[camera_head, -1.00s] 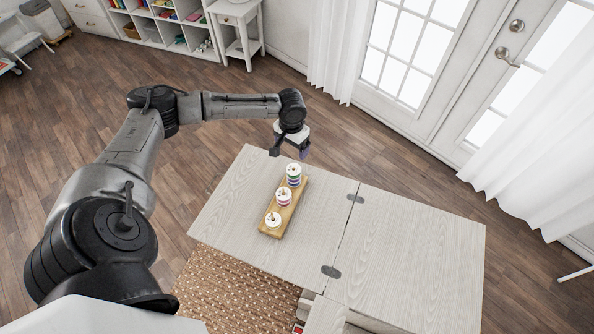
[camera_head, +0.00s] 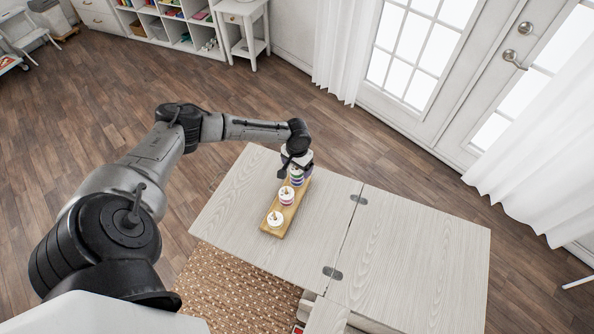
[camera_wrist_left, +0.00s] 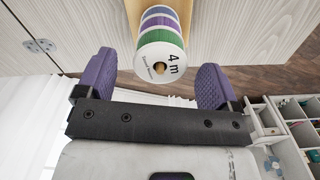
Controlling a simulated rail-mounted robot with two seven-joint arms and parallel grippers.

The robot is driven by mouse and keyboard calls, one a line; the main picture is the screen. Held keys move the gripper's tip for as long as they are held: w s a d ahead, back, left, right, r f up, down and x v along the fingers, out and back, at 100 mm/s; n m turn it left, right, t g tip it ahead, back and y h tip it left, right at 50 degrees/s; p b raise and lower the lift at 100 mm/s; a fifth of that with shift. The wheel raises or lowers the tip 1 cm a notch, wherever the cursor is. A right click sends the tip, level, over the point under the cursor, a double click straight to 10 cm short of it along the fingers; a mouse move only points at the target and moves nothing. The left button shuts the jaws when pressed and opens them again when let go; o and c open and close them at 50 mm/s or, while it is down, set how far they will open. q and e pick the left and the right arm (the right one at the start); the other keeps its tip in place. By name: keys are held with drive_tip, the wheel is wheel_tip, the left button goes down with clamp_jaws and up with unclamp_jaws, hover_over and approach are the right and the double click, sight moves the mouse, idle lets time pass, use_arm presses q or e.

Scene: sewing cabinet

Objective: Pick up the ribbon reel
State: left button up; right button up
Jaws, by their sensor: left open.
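Stacks of ribbon reels stand on pegs of a wooden tray (camera_head: 268,230) on the cabinet top. The middle stack (camera_head: 287,196) and near stack (camera_head: 275,219) are in plain view. My right gripper is out of view.
The pale wooden cabinet top (camera_head: 415,250) has a hinged seam and is bare to the right of the tray. A woven rug (camera_head: 225,285) lies below it. White curtains and glazed doors stand at the back right, with shelves at the back left.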

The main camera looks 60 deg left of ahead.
use_arm(q)
drive_tip(key=shift+f, duration=1)
drive_tip(key=shift+c, duration=0.2)
drive_tip(key=c, duration=1)
drive_tip(key=shift+r, duration=0.1)
drive_tip(key=r, duration=0.2)
drive_tip(key=d+r, duration=0.1)
drive_tip(key=r, duration=0.1)
drive_tip(key=shift+w+r, duration=0.15)
drive_tip(key=shift+r, duration=0.1)
drive_tip(key=w+d+r, duration=0.1)
drive_tip(key=d+r, duration=0.1)
drive_tip(key=d, duration=0.1)
drive_tip(key=w+d+r, duration=0.1)
drive_tip(key=d+r, duration=0.1)
drive_tip(key=d, duration=0.1)
drive_tip(key=w+d+r+p, duration=0.1)
drive_tip(key=d+r, duration=0.1)
drive_tip(key=d, duration=0.2)
drive_tip(key=shift+d+r, duration=0.1)
drive_tip(key=shift+r, duration=0.05)
drive_tip(key=shift+r, duration=0.1)
